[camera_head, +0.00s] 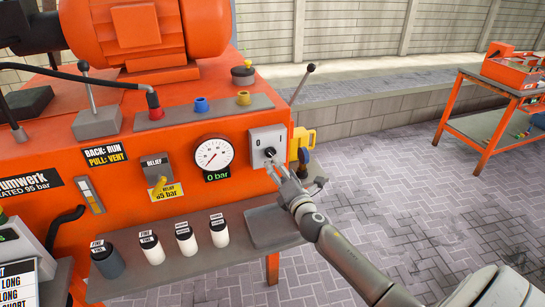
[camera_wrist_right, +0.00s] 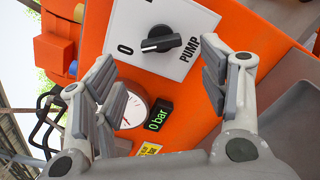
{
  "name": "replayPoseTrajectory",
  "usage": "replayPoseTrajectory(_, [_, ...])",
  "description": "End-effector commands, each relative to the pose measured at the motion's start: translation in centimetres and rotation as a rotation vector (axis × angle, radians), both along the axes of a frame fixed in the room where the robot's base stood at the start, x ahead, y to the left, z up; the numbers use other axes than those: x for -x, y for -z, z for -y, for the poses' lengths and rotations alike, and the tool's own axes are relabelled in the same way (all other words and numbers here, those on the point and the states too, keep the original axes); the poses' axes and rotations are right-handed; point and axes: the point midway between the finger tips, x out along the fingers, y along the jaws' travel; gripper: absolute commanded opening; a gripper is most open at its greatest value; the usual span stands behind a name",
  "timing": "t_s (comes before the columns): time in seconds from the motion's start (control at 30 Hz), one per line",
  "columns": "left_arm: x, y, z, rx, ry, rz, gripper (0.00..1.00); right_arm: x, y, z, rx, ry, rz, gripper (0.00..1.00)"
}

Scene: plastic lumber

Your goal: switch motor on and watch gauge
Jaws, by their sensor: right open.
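The motor switch is a black rotary knob (camera_wrist_right: 162,44) on a light grey plate marked 0, I and PUMP. In the wrist view its pointer is toward the 0. The plate (camera_head: 257,136) is on the orange machine's front, right of the round white gauge (camera_head: 212,152). The gauge needle points low left, and the display (camera_head: 217,176) below reads 0 bar. It also shows in the wrist view (camera_wrist_right: 159,116). My right gripper (camera_head: 274,172) is open and empty just before and below the knob; its fingers (camera_wrist_right: 158,88) are apart, not visibly around it. My left gripper is not in view.
A relief lever (camera_head: 161,184) sits left of the gauge. Several labelled cylinders (camera_head: 151,247) stand on the ledge below, beside a grey tray (camera_head: 270,228). A yellow part (camera_head: 302,141) and upright lever (camera_head: 302,84) are close right of the switch.

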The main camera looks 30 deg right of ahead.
Motion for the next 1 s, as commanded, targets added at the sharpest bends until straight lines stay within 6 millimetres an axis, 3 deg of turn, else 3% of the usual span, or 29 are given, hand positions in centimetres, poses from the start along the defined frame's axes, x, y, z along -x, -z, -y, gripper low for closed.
replayPoseTrajectory(0.3, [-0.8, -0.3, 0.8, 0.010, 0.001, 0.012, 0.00, -4.6, 0.0, 1.1, -0.005, 0.003, 0.001, 0.68])
replayPoseTrajectory(0.5, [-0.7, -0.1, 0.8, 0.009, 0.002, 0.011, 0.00, -6.6, 0.1, 1.6, -0.006, 0.003, 0.001, 0.68])
replayPoseTrajectory(1.0, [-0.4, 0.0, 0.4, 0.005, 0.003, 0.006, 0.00, -7.6, 0.1, 1.8, -0.004, 0.001, -0.001, 0.68])
